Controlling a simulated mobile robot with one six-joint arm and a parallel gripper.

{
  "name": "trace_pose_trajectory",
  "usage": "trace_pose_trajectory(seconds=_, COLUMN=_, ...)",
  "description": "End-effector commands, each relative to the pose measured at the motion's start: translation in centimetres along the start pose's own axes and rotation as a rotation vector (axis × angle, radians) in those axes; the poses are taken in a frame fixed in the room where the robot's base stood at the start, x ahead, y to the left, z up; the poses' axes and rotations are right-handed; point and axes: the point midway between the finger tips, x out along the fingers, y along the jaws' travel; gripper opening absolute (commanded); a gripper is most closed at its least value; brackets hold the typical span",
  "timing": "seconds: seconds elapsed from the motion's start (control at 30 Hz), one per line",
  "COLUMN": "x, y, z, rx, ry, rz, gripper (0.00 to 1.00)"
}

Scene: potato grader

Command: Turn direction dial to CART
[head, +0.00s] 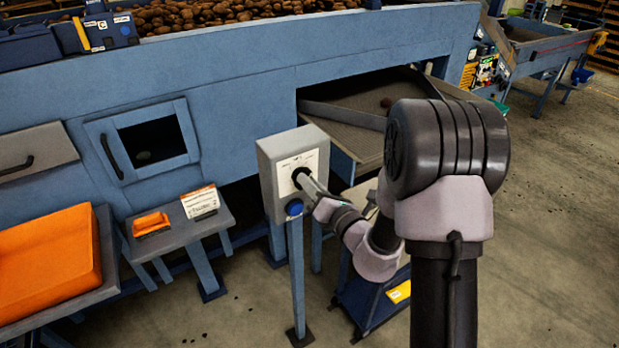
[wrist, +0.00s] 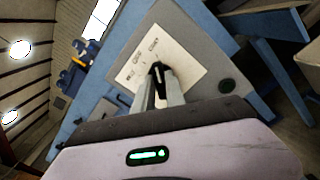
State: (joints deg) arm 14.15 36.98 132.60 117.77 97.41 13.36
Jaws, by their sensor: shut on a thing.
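The direction dial is a black knob (wrist: 158,69) on a white label plate (wrist: 180,50). The plate is on the front of a grey control box (head: 267,165), which stands on a blue post. My gripper (head: 302,179) reaches the box from the right, and its two fingers (wrist: 160,88) are shut on the knob in the wrist view. The plate carries several small printed labels near the knob, too blurred to read with certainty. The fingers partly hide the knob, so I cannot tell which label it points to. My arm covers the area right of the box.
A round blue button (head: 294,207) sits low on the box. Left are a small table (head: 172,238) with an orange item (head: 150,223) and a card (head: 199,202), and an orange bin (head: 50,262). The blue grader (head: 230,85) stands behind. Open floor (head: 560,220) lies right.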

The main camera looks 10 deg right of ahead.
Motion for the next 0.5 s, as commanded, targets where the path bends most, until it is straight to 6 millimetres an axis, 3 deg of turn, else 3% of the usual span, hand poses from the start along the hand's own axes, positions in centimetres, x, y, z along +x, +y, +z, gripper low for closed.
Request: trace_pose_trajectory(seconds=0.5, x=0.01, y=-0.04, z=-0.02, rx=0.062, ry=0.000, rz=0.000, gripper=0.00)
